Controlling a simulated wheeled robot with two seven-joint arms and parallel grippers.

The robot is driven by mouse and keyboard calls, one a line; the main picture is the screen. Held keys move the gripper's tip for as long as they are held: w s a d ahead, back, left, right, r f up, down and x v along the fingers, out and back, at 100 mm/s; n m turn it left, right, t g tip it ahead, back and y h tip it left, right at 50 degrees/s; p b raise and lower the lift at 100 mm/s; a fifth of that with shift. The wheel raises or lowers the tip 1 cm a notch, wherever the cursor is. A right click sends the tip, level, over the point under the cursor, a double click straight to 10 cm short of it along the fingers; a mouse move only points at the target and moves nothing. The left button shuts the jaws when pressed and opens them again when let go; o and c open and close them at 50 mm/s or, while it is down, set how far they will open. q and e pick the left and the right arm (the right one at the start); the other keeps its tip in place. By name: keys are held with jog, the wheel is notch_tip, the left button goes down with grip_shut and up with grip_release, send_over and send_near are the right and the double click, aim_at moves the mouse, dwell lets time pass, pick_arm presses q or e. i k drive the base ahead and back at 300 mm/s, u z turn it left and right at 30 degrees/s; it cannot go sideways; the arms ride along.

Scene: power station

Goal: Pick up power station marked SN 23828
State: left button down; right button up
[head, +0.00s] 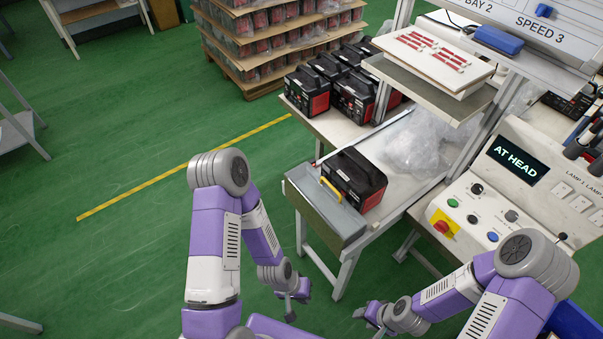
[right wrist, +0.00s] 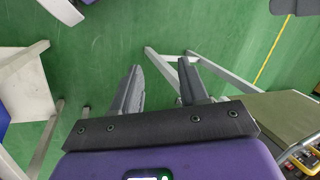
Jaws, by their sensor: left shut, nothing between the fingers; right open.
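A black and red power station (head: 355,181) sits alone near the front end of the bench, beside a yellow handle on a grey panel. Several similar power stations (head: 335,88) stand grouped further back on the bench. No serial number is readable on any of them. My left gripper (head: 290,312) is shut and empty, low in front of the bench end. My right gripper (head: 364,318) is low and to the right of it, apart from the power stations. In the right wrist view my right gripper (right wrist: 163,90) is open with only green floor and bench legs beyond its fingers.
A grey panel with a yellow handle (head: 331,189) closes the bench's front end. Clear plastic wrap (head: 413,145) lies right of the lone station. A control box (head: 519,165) reads "AT HEAD". A shelf (head: 435,60) overhangs the bench. Stacked pallet goods (head: 270,42) stand behind.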

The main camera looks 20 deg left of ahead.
aim_at(354, 178)
jog(key=u, duration=1.5)
jog(key=i, duration=3.9)
jog(key=z, duration=4.65)
jog(key=i, duration=0.5)
jog(key=u, duration=0.15)
